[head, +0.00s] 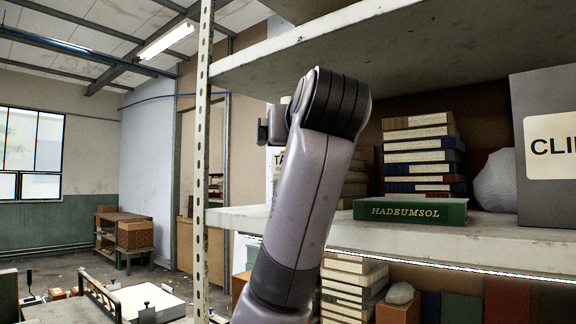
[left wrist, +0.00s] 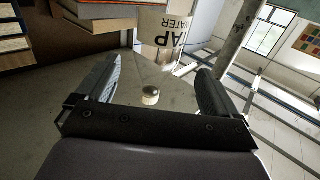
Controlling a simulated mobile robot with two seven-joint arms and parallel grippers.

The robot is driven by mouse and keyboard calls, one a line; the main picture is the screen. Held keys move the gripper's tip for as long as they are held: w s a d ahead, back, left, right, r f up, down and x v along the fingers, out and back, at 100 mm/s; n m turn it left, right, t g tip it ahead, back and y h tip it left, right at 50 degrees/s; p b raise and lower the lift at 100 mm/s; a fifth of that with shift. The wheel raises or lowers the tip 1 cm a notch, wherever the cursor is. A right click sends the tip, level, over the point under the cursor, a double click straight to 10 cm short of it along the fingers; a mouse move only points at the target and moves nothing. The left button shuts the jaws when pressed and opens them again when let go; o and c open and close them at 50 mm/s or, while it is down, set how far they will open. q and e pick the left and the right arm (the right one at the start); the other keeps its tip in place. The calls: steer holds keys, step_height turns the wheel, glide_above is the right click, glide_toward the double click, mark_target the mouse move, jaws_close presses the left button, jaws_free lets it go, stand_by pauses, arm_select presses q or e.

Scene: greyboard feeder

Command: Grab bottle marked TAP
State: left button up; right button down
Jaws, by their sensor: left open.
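The bottle marked TAP (head: 272,172) stands upright near the left end of the middle shelf, mostly hidden behind my left arm in the head view. My left gripper (left wrist: 160,70) is open, with one finger at each side of the view. The label lies just past the fingertips. A small pale round piece, possibly the bottle's cap, shows between the fingers; I cannot tell for certain. In the head view the gripper (head: 273,122) is partly hidden behind my wrist.
The shelf (head: 420,235) also holds a stack of books (head: 423,155), a green book (head: 410,210) marked HADEUMSOL and a grey box (head: 545,150) at the right. A perforated metal post (head: 203,150) stands left of the bottle. Another shelf board (head: 400,45) lies above.

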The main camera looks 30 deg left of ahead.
arm_select(q)
steer(key=p+x, duration=0.2)
steer(key=x, duration=0.4)
steer(key=shift+w+f, duration=0.25)
steer(key=shift+f, duration=0.25)
steer(key=shift+d, duration=0.1)
steer(key=c, duration=1.2)
